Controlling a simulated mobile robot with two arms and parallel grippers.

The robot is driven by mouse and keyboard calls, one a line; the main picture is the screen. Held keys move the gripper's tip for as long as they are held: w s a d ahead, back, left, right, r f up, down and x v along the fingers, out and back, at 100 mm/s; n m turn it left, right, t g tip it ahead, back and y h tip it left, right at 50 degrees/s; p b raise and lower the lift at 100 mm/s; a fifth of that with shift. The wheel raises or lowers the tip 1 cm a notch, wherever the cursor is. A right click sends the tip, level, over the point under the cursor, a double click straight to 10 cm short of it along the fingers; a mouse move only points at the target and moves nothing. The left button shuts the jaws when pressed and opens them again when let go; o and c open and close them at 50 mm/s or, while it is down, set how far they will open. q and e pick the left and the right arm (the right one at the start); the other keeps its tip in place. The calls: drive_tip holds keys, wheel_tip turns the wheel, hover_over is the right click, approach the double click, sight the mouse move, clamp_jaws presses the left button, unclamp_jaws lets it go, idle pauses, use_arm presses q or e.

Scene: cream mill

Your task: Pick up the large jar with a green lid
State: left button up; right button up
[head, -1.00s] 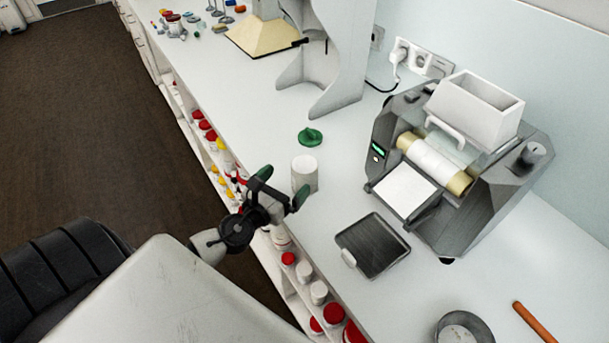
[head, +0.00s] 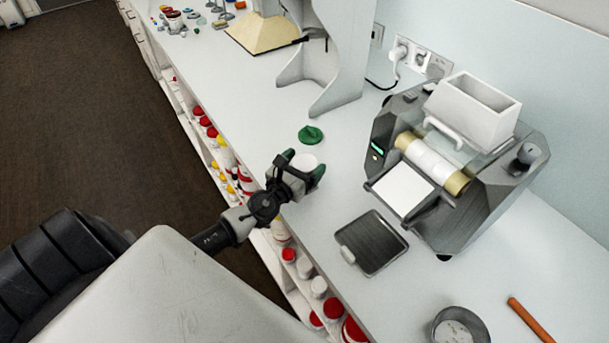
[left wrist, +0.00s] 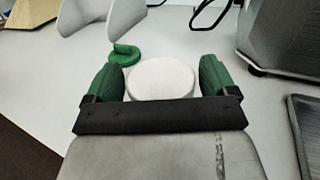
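A white jar (head: 304,162) stands on the white counter, largely hidden behind my left gripper in the head view. In the left wrist view the white jar (left wrist: 161,79) shows its round top between the two green fingers, with no green lid on it. A green lid with a raised handle (head: 310,135) lies on the counter just behind the jar; it also shows in the left wrist view (left wrist: 124,55). My left gripper (head: 302,172) is open, its fingers on either side of the jar, with small gaps visible. My right gripper is not in view.
A grey mill with rollers (head: 460,165) stands right of the jar, with a dark flat tray (head: 372,243) in front of it. A white stand (head: 335,60) is behind the lid. Shelves below the counter edge hold several red-lidded jars (head: 289,254).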

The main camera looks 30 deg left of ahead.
use_arm(q)
drive_tip(key=c, duration=0.8)
drive_tip(key=shift+c, duration=0.2)
drive_tip(key=shift+r, duration=0.1)
